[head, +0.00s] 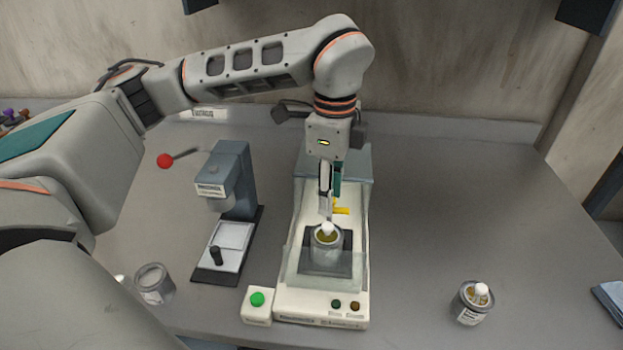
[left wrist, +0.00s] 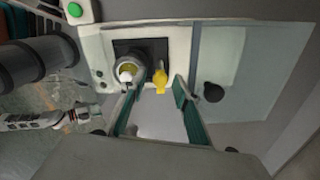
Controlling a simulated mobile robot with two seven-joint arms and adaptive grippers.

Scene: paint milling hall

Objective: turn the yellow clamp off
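The yellow clamp (head: 342,211) sits on the white milling machine (head: 290,292), just behind an open can (head: 327,250) that stands on the machine's dark plate. The clamp (left wrist: 160,78) also shows in the left wrist view, beside the can. My left gripper (head: 328,203) points down over the clamp, its fingers partly overlapping it in the head view. In the left wrist view the fingers (left wrist: 159,92) are apart with the clamp beyond the gap, and nothing is held. What may be my right arm (left wrist: 45,119) shows small at the left edge there; its fingers are unclear.
A green button box (head: 257,306) stands left of the machine. A grey-blue press (head: 236,180) stands further left. A loose can (head: 152,283) stands at front left, another can (head: 472,302) with a white top at right. The table's right side is mostly clear.

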